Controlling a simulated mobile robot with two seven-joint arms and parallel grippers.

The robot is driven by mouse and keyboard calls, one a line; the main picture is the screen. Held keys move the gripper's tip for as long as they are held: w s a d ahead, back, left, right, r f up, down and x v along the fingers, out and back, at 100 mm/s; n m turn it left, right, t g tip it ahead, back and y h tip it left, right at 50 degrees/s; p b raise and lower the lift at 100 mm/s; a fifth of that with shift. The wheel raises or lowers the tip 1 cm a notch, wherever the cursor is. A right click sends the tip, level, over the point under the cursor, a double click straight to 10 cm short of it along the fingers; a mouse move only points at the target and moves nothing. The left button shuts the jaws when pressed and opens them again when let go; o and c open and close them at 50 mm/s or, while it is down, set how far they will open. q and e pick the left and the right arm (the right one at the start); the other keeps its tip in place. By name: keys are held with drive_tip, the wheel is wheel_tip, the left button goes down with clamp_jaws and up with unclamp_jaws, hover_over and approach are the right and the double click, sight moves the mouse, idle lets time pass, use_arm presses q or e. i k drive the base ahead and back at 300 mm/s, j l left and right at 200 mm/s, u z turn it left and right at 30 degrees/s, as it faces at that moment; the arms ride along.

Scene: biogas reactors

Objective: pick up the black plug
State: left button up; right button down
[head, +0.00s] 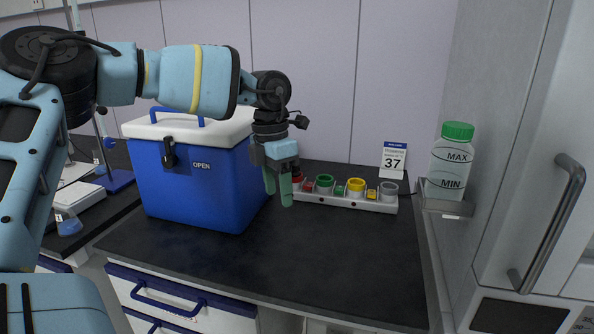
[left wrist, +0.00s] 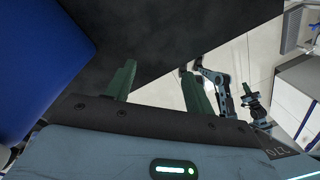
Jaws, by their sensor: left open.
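I cannot make out a black plug in either view. My left gripper (head: 278,198) is open and empty, with its green fingers pointing down above the dark counter. It is in front of the blue cooler's right side and the left end of a white rack (head: 345,199), and hides part of that end. In the left wrist view the two fingers (left wrist: 158,69) stand apart with nothing between them. An arm with a green-tipped end, seemingly my right gripper (left wrist: 250,95), shows small beyond the counter edge; its jaws are too small to read.
The rack holds red, green, yellow and grey round pieces and small blocks. A blue cooler (head: 200,185) with a white lid stands left. A green-capped bottle (head: 450,160) sits on a wall shelf at right. A sign (head: 393,158) reads 37. The counter's front middle (head: 300,260) is clear.

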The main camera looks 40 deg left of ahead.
sight(295, 173)
drive_tip(key=i+j, duration=0.75)
drive_tip(key=j, duration=0.2)
